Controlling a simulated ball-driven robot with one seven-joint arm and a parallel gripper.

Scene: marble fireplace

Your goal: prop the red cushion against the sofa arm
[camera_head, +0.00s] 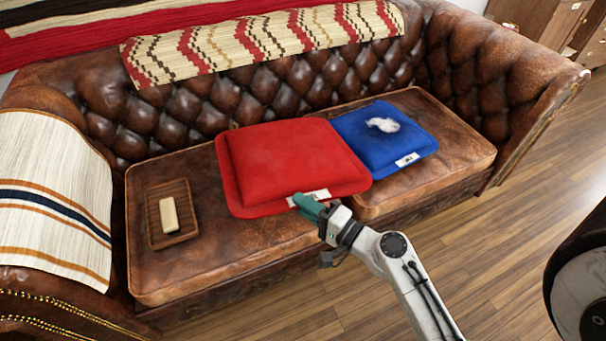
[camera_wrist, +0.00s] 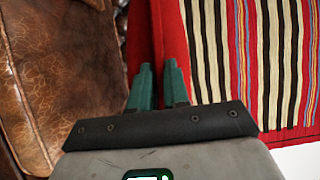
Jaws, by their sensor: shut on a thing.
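The red cushion (camera_head: 290,155) is roughly level over the middle of the sofa seat, a white tag on its front edge. Its right side overlaps the blue cushion's left part in the head view; I cannot tell whether it rests on the seat. My gripper (camera_head: 303,202) is shut on its front edge near the tag. In the wrist view, the teal fingers of my gripper (camera_wrist: 160,75) have a red strip of the cushion (camera_wrist: 143,35) between them. The left sofa arm (camera_head: 55,290) is draped with a striped cream throw (camera_head: 50,190); the right sofa arm (camera_head: 525,95) is bare.
A blue cushion (camera_head: 390,145) lies on the right seat with a crumpled white thing (camera_head: 383,125) on it. A small brown tray (camera_head: 158,236) holding a cream block (camera_head: 169,215) lies on the left seat. Bare seat shows between tray and red cushion. A patterned throw (camera_head: 260,38) covers the backrest.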

